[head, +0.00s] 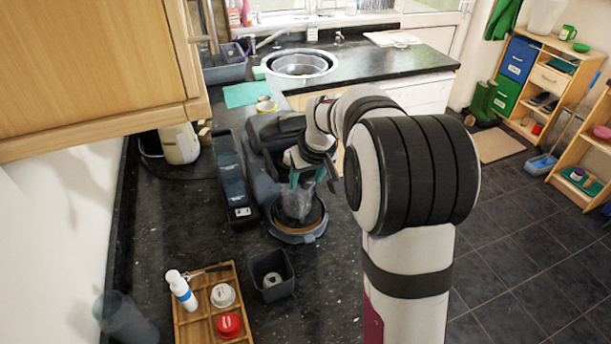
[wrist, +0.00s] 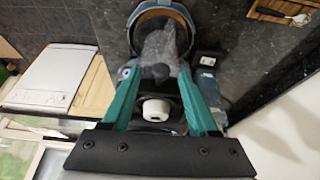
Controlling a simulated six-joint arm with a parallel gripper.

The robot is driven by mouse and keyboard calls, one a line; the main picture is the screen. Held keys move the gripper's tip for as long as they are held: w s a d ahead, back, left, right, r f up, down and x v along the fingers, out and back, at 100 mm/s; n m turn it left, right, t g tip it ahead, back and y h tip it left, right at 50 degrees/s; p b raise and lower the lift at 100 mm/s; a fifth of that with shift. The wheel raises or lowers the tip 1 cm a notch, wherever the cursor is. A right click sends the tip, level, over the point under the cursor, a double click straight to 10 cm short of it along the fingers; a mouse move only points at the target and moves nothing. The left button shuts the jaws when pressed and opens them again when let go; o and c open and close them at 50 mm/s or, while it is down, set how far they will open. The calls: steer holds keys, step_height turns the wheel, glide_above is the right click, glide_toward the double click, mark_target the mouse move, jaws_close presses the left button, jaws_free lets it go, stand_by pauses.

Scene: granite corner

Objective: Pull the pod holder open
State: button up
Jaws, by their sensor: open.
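The dark blue-grey coffee machine (head: 262,180) stands on the black counter, with a round drip tray (head: 300,228) at its front. My gripper (head: 306,184) is at the machine's front, above the tray. In the wrist view its two teal fingers (wrist: 160,74) are spread apart. A grey, glassy-looking piece (wrist: 165,48) shows at and beyond the fingertips, over the ring of the tray (wrist: 188,18); I cannot tell whether the fingers touch it. A white round part (wrist: 157,109) shows between the fingers. The pod holder cannot be clearly made out; my wrist and fingers cover much of the machine's front.
A dark square bin (head: 272,276) stands in front of the machine. A wooden tray (head: 190,328) left of it holds a white-and-blue bottle (head: 182,290), a white round item (head: 223,295) and a red one (head: 229,325). A wall cabinet (head: 95,65) overhangs at upper left.

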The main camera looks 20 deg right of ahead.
jaws_close()
steer(key=shift+d, duration=0.1)
stand_by(1.2)
